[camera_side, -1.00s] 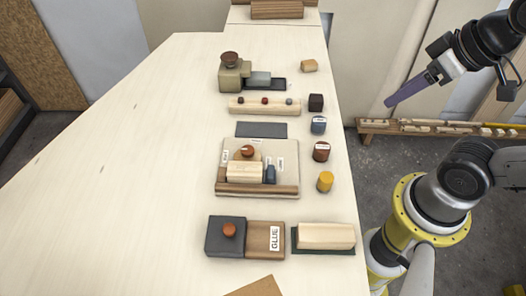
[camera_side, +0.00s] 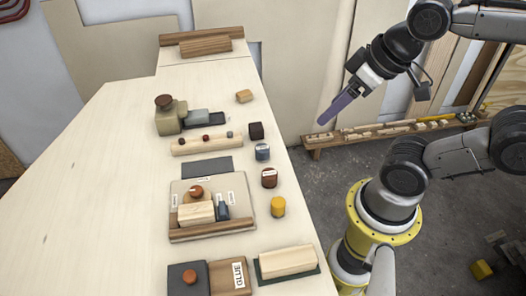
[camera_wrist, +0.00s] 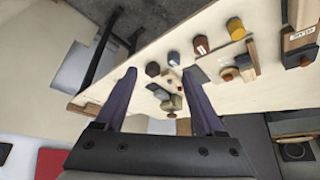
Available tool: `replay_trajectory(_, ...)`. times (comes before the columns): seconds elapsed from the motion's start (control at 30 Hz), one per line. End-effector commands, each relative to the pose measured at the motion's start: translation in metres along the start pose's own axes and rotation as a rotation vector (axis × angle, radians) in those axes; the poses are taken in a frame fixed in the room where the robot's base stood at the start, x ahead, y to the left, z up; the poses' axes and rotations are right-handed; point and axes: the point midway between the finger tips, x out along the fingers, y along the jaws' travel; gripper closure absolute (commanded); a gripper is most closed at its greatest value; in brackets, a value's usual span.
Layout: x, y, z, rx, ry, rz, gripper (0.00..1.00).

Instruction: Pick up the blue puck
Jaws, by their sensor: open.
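The blue puck (camera_side: 262,152) is a small blue-grey cylinder with a pale label, upright near the right edge of the plywood table. It stands in a row between a dark block and a red-brown puck. It also shows in the wrist view (camera_wrist: 174,59), beyond and between my fingers. My gripper (camera_side: 323,121) has long purple fingers and hangs in the air to the right of the table edge, clear of the puck. In the wrist view my gripper (camera_wrist: 161,72) has its fingers spread apart with nothing held between them.
The dark block (camera_side: 256,130), the red-brown puck (camera_side: 269,177) and a yellow cylinder (camera_side: 278,207) are the puck's neighbours. A board with wooden pieces (camera_side: 238,189) and a wooden strip with small knobs (camera_side: 184,147) lie to the left. The table's left side is bare.

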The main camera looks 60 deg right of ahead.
Motion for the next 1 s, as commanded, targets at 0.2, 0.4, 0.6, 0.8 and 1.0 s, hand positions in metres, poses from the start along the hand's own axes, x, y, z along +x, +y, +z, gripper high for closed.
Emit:
replay_trajectory(0.2,0.000,0.000,0.000,0.000,0.000,0.000,0.21)
replay_trajectory(0.4,0.000,0.000,0.001,0.057,-0.002,0.000,0.21)
replay_trajectory(0.6,-0.008,0.003,-0.004,0.393,-0.013,0.015,0.21)
replay_trajectory(0.8,-0.014,0.004,-0.029,0.820,-0.063,0.062,0.21)
replay_trajectory(1.0,-0.005,0.000,-0.062,1.211,-0.133,0.161,0.21)
